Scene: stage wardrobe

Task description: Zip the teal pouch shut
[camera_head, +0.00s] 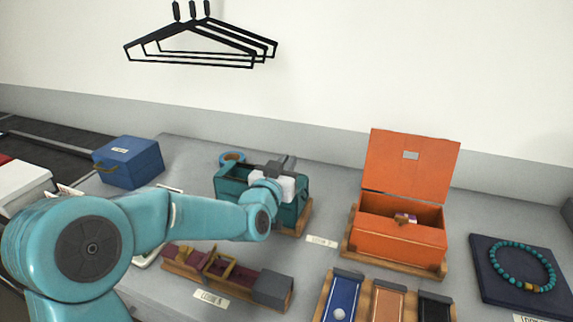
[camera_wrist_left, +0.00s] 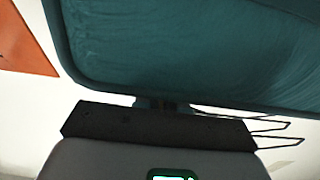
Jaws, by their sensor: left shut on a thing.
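The teal pouch (camera_head: 231,187) stands on a wooden base near the middle of the grey table in the head view. Its top looks open and dark at the left part, and a teal loop handle shows at its upper left. My left gripper (camera_head: 284,164) is at the pouch's top, toward its right part, shut on the zip pull, which is mostly hidden by the jaws. In the left wrist view the pouch's teal side (camera_wrist_left: 200,50) fills the top, close to the dark gripper (camera_wrist_left: 160,108). My right gripper is in neither view.
An orange box (camera_head: 400,238) with its lid up stands to the right. A blue box (camera_head: 128,163) stands at the left. A wooden slide fixture (camera_head: 228,273) and a sorting tray (camera_head: 362,298) lie in front. A bead necklace on a navy pad (camera_head: 490,285) is at far right.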

